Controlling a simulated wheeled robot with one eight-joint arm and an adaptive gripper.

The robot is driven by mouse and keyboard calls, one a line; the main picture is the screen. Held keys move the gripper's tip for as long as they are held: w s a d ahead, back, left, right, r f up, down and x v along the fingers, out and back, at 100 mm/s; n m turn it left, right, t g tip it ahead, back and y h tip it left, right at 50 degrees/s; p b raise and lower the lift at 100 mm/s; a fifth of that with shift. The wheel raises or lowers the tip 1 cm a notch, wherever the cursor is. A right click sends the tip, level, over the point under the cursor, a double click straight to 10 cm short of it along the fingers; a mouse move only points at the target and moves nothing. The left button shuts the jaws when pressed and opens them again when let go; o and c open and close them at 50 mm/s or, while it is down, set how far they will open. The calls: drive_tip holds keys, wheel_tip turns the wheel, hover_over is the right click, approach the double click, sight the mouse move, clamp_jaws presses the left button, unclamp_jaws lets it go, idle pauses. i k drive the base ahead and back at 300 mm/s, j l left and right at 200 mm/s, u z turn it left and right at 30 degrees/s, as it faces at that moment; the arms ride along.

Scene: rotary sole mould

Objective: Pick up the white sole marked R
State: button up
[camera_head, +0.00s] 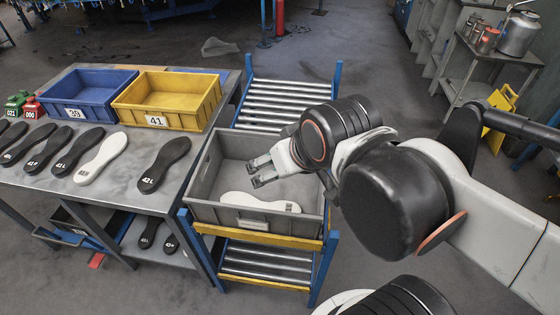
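One white sole (260,203) lies in the grey crate (202,211), near its front wall; the wall hides part of it. Another white sole (103,158) lies on the metal table among black soles. Their letters are too small to read surely, so I cannot tell which is marked R. My gripper (255,173) is over the grey crate, behind and above the white sole in it, with its fingers pointing left. The fingers are apart with nothing between them.
The crate stands on a blue and yellow roller rack (290,95). Blue bin 39 (87,112) and yellow bin 41 (157,122) stand at the back of the table (150,195). Several black soles (165,163) lie in a row. Crate walls surround the sole.

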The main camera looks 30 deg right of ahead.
sight(114, 145)
drive_tip(key=i+j+z, duration=0.1)
drive_tip(key=j, duration=0.4)
drive_tip(key=i+j, duration=0.3)
drive_tip(key=j, duration=0.2)
drive_tip(key=i+j+z, duration=0.15)
drive_tip(key=j, duration=0.35)
drive_tip(key=i+j+z, duration=0.1)
drive_tip(key=j, duration=0.4)
drive_tip(key=i+j, duration=0.25)
drive_tip(key=j, duration=0.3)
drive_tip(key=i+j+z, duration=0.15)
drive_tip(key=j, duration=0.4)
drive_tip(key=i+j+z, duration=0.1)
drive_tip(key=j, duration=0.45)
drive_tip(key=i+j, duration=0.15)
drive_tip(key=j, duration=0.4)
drive_tip(key=z, duration=0.05)
